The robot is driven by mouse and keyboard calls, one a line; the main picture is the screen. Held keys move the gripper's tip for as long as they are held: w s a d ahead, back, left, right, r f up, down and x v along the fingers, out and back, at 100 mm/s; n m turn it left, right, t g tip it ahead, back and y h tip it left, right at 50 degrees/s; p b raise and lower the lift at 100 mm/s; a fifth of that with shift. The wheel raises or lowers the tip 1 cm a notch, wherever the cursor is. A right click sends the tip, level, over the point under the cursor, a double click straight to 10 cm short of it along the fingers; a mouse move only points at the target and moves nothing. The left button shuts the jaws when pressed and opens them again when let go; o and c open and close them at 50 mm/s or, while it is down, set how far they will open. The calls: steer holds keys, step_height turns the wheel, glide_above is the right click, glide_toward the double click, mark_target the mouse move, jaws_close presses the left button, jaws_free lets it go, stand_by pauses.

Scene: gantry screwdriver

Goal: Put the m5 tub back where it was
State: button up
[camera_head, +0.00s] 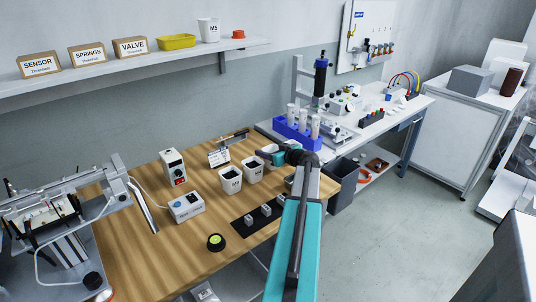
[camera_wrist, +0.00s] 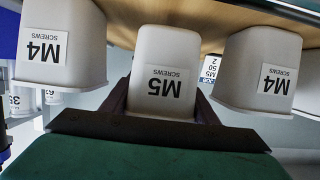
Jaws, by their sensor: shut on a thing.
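My gripper (camera_head: 266,155) is at the far right part of the wooden bench, beside the row of white tubs. In the wrist view, which is upside down, its dark jaws (camera_wrist: 165,120) are shut around the white M5 screws tub (camera_wrist: 165,55). The tub looks upright, with its label facing the wrist camera. I cannot tell whether its base touches the bench. An M4 tub (camera_wrist: 60,45) stands on one side and another M4 tub (camera_wrist: 262,65) on the other, both close by. In the head view, two white tubs (camera_head: 230,181) (camera_head: 253,170) stand left of my gripper.
Another white M5 tub (camera_head: 209,29) sits on the wall shelf (camera_head: 130,72) beside a yellow bin (camera_head: 177,41). A blue rack (camera_head: 297,136) stands behind my gripper.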

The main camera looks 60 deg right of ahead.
steer(key=shift+f, duration=0.7)
steer(key=shift+f+b, duration=0.15)
steer(key=shift+b, duration=0.2)
steer(key=o, duration=1.2)
steer(key=shift+c, duration=0.2)
steer(key=shift+p, duration=1.2)
steer(key=b+v, duration=0.2)
steer(key=v, duration=1.2)
steer(key=shift+b, duration=0.35)
steer(key=shift+f, duration=0.1)
